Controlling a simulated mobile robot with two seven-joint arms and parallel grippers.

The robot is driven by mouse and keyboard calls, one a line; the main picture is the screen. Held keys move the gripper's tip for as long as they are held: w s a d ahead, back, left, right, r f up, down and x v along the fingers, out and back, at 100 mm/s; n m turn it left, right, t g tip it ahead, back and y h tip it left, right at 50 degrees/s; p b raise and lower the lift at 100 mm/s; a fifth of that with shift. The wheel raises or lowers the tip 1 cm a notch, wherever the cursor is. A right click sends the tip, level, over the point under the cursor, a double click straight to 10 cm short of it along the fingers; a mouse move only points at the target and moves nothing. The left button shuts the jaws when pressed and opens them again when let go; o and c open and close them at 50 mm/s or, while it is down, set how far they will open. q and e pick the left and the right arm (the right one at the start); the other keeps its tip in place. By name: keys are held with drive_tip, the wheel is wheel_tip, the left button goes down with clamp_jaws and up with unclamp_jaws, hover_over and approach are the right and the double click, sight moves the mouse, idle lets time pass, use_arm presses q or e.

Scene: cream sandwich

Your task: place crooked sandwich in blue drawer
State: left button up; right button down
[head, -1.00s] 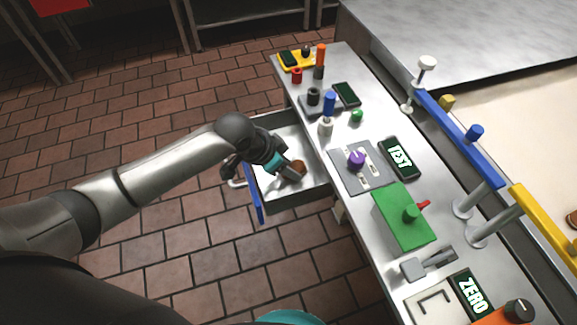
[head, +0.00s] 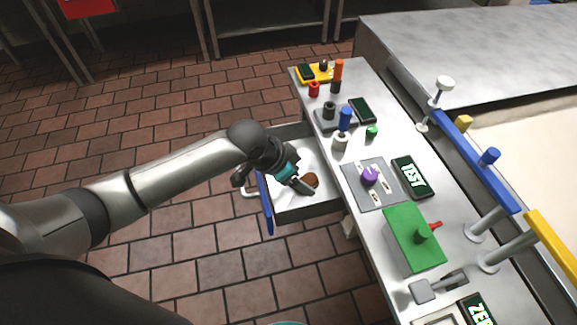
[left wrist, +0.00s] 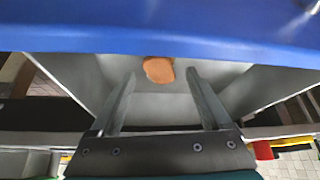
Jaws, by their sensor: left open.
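The drawer with the blue front (head: 265,203) is pulled out from the left side of the counter. The brown sandwich (head: 311,180) is inside the drawer, and in the left wrist view it lies on the pale floor as an orange-brown round (left wrist: 158,70). Its tilt is too small to judge. My left gripper (head: 302,187) reaches into the drawer beside the sandwich. In the left wrist view its two fingers are spread, with the sandwich between and beyond the tips and apart from both. The blue front also spans the top of that view (left wrist: 230,42).
The counter (head: 345,80) holds several controls, including a green box (head: 412,240), a purple knob (head: 370,176) and a TEST display (head: 412,176). Blue and yellow rails (head: 475,160) run along its right side. The tiled floor left of the drawer is clear.

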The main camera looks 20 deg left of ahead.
use_arm(q)
drive_tip(key=p+v, duration=0.2)
drive_tip(key=v, duration=0.9)
drive_tip(key=shift+p, duration=0.4)
